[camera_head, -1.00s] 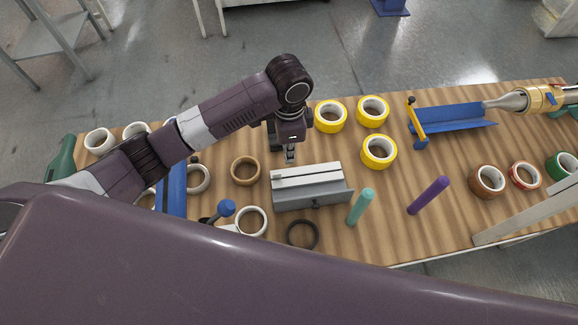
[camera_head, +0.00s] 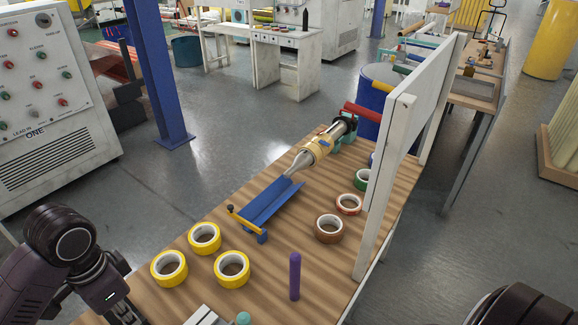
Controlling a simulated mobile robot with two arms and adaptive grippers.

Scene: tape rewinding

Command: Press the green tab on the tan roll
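The tan roll (camera_head: 314,149) sits on the metal shaft of a winder at the back of the wooden table. A small blue tab (camera_head: 325,143) shows on it; I cannot make out a green tab. A teal part (camera_head: 336,146) stands beside the roll's far end. My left gripper (camera_head: 128,314) is low at the left, near the table's left part and well away from the roll. Its fingers are too unclear to tell whether they are open. My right gripper is not in view.
A blue trough (camera_head: 268,206) lies before the shaft's cone. Yellow rolls (camera_head: 205,238) are at the left.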

